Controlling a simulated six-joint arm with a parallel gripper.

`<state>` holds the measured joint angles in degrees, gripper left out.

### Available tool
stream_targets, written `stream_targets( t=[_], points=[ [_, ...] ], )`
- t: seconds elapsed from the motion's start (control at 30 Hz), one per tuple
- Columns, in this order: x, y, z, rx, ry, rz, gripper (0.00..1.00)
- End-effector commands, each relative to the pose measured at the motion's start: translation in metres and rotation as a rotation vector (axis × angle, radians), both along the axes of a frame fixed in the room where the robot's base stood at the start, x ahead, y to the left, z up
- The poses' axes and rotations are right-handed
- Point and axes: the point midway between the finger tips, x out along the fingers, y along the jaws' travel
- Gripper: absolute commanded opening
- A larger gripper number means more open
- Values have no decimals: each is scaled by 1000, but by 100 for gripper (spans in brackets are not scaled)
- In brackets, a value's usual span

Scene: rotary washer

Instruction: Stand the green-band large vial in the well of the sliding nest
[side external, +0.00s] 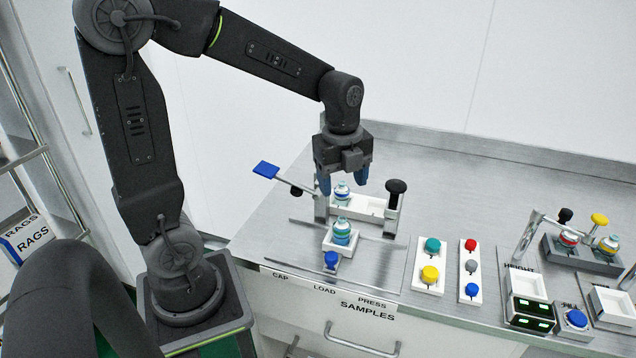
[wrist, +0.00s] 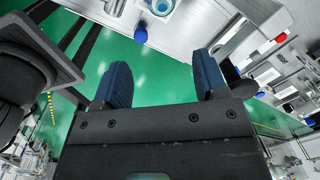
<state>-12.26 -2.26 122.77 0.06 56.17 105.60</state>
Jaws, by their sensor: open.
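A large vial with green, teal and blue bands (side external: 342,232) stands upright in the white sliding nest (side external: 354,246), which has a blue knob (side external: 331,259) at its front. In the wrist view, part of a blue-rimmed round vial (wrist: 160,6) shows at the top edge, beside the blue knob (wrist: 140,35). A smaller banded item (side external: 342,190) shows behind, in front of a white tray. My gripper (side external: 344,186) is open above the bench, fingers pointing down, around that item in the picture; depth is unclear. Nothing shows between the fingers (wrist: 163,82) in the wrist view.
A white tray (side external: 368,205) sits between posts, with a black knob (side external: 396,186) at right and a blue paddle (side external: 266,169) at left. Button boxes (side external: 431,274) and a rack with capped vials (side external: 590,255) stand to the right. The back bench is clear.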

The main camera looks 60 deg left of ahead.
Motion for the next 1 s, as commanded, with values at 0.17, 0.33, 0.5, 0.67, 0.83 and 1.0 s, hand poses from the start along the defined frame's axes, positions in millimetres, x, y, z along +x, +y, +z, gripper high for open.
stream_targets(
  t=[0.17,0.33,0.5,0.67,0.83,1.0],
  points=[
    [-30,-24,30,-34,-131,414,66],
    [-61,-44,48,-135,-244,839,66],
    [-91,-58,58,-283,-319,1224,66],
    [-109,-66,61,-400,-343,1466,66],
    [-115,-68,61,-452,-345,1571,66],
    [-115,-68,61,-455,-344,1580,66]
  ],
)
